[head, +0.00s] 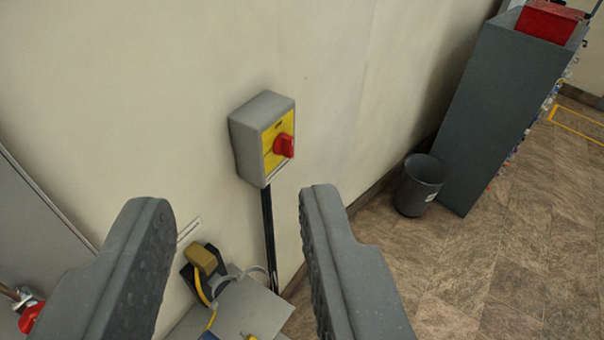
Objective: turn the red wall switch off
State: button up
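The red wall switch (284,146) is a red rotary knob on a yellow plate, on the front of a grey box (247,142) fixed to the cream wall. My gripper (238,210) is open and empty, its two dark grey fingers wide apart at the bottom of the head view. The switch box lies beyond the fingertips, above the gap between them and a little right of its middle. The fingers do not touch it. The knob is fully in view; its exact setting is too small to read.
A black conduit (269,240) runs down from the box. Below are a brown-topped plug (202,259) with a yellow cable and a grey surface (230,314). A dark bin (419,185) and a tall grey cabinet (500,110) stand right. Floor at lower right is clear.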

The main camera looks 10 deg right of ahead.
aim_at(283, 145)
jog(key=z, duration=0.9)
jog(key=i, duration=0.5)
jog(key=z, duration=0.1)
